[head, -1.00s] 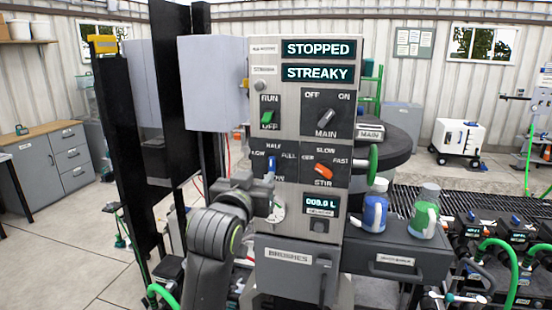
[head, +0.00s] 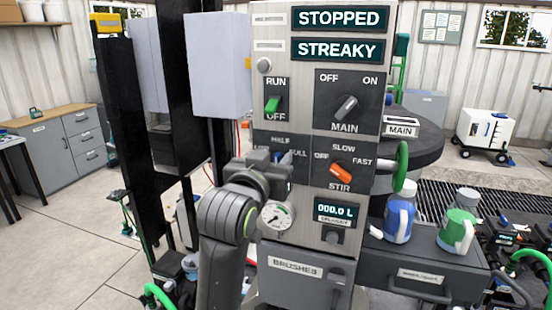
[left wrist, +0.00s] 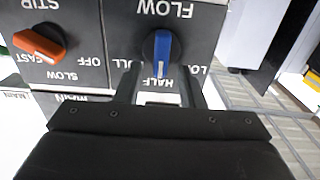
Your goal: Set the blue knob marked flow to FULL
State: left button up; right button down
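The blue flow knob (left wrist: 163,46) is on a dark panel marked FLOW in the left wrist view, which shows the lettering upside down. Its long grip lies in line with the HALF mark. The FULL and LOW labels are partly hidden by my fingers. My left gripper (left wrist: 160,82) is open, its two fingers apart just below the knob in that picture, around the HALF label; I cannot tell whether they touch anything. In the head view my left gripper (head: 280,172) covers the knob. My right gripper is not in view.
The orange stir knob (head: 341,171) is beside the flow panel. Above are the green run switch (head: 272,104) and the grey main knob (head: 346,107). A gauge (head: 276,217) is just below my gripper. A pale cabinet door (head: 218,65) stands open at left. Displays read STOPPED and STREAKY.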

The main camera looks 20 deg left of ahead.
pick_arm(q)
jog(key=shift+s, duration=0.1)
jog(key=shift+c, duration=0.3)
grip_shut()
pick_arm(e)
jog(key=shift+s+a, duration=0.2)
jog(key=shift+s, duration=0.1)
pick_arm(q)
jog(key=shift+m, duration=0.3)
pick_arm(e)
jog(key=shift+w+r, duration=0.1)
pick_arm(q)
jog(key=shift+d+m, duration=0.15)
jog(key=shift+m, duration=0.45)
jog(key=m, duration=0.3)
jog(key=shift+d+f+p, duration=0.1)
jog(key=shift+d+p, duration=0.2)
jog(key=shift+p, duration=0.1)
jog(key=shift+d+f+m, duration=0.1)
jog(key=shift+d+m, duration=0.05)
jog(key=shift+m, duration=1)
jog(key=shift+d+f+m, duration=0.15)
jog(key=shift+m, duration=1.05)
jog(key=shift+d+f+m, duration=0.1)
jog(key=shift+d+m, duration=0.05)
jog(key=shift+m, duration=1)
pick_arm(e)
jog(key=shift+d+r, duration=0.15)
